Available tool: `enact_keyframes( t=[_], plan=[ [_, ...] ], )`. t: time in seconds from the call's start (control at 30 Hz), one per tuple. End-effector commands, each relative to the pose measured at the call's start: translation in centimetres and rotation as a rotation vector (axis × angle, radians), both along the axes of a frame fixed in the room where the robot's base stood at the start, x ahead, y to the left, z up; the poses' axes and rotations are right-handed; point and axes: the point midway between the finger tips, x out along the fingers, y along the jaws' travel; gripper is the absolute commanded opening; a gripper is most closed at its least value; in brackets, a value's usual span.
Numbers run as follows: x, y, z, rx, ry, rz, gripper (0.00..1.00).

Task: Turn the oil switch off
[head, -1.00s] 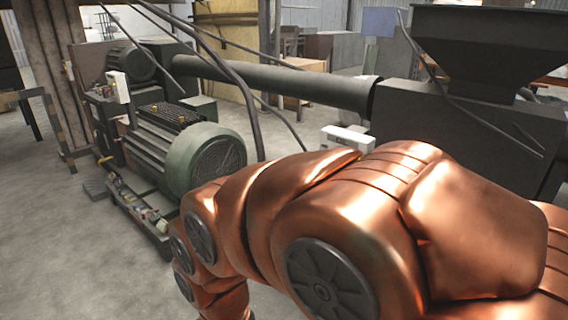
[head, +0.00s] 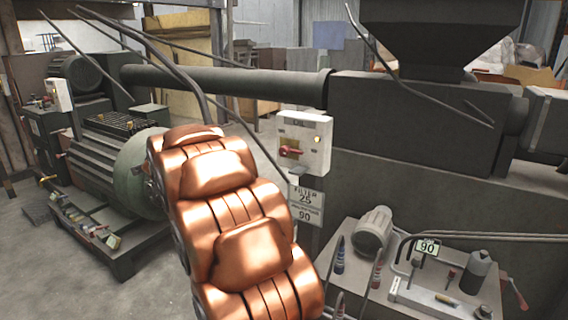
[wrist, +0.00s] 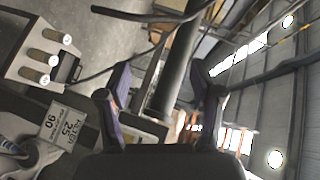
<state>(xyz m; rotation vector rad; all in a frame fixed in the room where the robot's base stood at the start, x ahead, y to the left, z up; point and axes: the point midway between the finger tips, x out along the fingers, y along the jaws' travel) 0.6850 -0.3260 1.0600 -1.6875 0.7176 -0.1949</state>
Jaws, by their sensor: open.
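A white switch box (head: 318,150) stands right of centre in the head view, in front of the dark machine body. Its front carries a red switch handle (head: 290,152), lying roughly level, and a small lit lamp (head: 317,139). My copper arm rises just left of the box, and my gripper is hidden behind it in the head view. In the wrist view my gripper (wrist: 167,84) is open, with two dark fingers apart and nothing clearly held between them. I cannot make out the red handle in the wrist view.
A filter sign (head: 305,195) hangs below the box and also shows in the wrist view (wrist: 72,132). A bench (head: 400,270) with tools, bottles and a grey motor (head: 373,232) stands at lower right. A green motor (head: 140,170) is at left. A long pipe (head: 225,80) runs behind.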

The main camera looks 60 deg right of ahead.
Motion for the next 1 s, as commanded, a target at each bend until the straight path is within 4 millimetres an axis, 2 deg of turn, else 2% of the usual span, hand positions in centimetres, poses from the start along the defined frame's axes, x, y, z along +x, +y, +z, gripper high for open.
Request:
enact_keyframes(
  t=[0.03,0.1,0.17,0.2,0.3,0.4,0.5,0.63,0.83,1.0],
  plan=[
    [-0.3,-3.7,-1.3,0.012,-0.061,-0.100,0.66],
    [-1.3,-8.4,-1.9,0.026,-0.148,-0.238,0.66],
    [-2.7,-12.2,-2.6,0.034,-0.224,-0.357,0.66],
    [-3.9,-14.7,-3.1,0.035,-0.272,-0.437,0.66],
    [-7.2,-19.8,-4.6,0.039,-0.379,-0.618,0.66],
    [-10.4,-23.4,-6.0,0.033,-0.466,-0.766,0.66],
    [-12.9,-25.6,-7.3,0.026,-0.523,-0.872,0.66],
    [-14.8,-27.0,-8.1,0.020,-0.561,-0.943,0.66],
    [-15.3,-28.5,-7.9,0.016,-0.576,-0.963,0.66],
    [-15.1,-30.6,-8.1,0.015,-0.571,-0.963,0.66]
  ],
)
